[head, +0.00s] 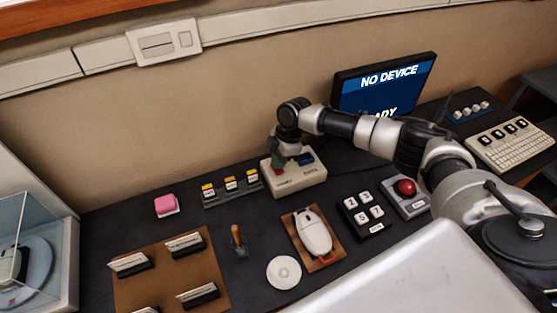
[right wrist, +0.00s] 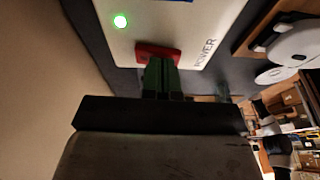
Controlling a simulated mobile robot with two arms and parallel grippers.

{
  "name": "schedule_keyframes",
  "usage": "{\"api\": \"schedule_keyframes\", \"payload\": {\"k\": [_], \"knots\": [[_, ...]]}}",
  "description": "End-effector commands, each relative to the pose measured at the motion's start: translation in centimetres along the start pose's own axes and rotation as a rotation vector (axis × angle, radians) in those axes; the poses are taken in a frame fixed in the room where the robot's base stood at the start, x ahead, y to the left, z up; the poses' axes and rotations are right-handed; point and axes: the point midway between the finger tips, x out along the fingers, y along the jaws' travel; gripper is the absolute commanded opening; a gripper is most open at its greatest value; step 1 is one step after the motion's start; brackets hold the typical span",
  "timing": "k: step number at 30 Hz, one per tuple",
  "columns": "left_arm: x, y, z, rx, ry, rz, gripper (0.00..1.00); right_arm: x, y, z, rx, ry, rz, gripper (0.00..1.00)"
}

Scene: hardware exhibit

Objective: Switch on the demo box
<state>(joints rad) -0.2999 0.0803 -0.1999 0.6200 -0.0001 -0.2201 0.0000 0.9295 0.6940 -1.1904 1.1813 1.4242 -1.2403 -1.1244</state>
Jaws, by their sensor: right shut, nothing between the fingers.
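The demo box (head: 313,176) is a cream box on the dark counter, below and left of the screen in the head view. In the right wrist view the box (right wrist: 205,22) shows a red switch (right wrist: 144,50), the word POWER and a lit green light (right wrist: 120,21). My right gripper (head: 280,169) is over the left part of the box. Its green fingertips (right wrist: 161,66) are shut and empty, at the red switch and partly covering it. I cannot tell whether they press it. My left gripper is not in view.
A monitor (head: 385,85) reading NO DEVICE stands behind. A row of yellow-topped switches (head: 231,186) is left of the box. A white mouse (head: 313,232), a keypad (head: 364,215) and a red button (head: 405,187) lie in front, a keyboard (head: 510,148) far right.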

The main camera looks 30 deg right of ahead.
Motion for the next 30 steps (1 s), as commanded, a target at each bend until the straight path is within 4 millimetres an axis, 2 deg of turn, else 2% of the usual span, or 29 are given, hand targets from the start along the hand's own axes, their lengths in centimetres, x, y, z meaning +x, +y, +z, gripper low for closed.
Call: {"api": "schedule_keyframes", "payload": {"k": [5, 12, 18, 23, 30], "knots": [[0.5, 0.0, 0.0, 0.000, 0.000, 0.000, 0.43, -2.2, 0.1, 0.1, -0.001, 0.001, 0.005, 0.00], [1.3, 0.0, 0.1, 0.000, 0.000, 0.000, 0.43, -7.1, 0.1, 0.1, -0.001, 0.000, 0.004, 0.00], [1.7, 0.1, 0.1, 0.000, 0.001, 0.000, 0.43, -9.9, 0.0, 0.0, 0.000, 0.000, 0.002, 0.00], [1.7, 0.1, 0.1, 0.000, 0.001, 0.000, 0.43, -10.6, 0.0, 0.0, 0.000, 0.000, 0.000, 0.00], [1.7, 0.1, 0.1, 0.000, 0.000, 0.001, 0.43, -10.7, 0.0, 0.0, 0.000, 0.000, -0.001, 0.00]]}}
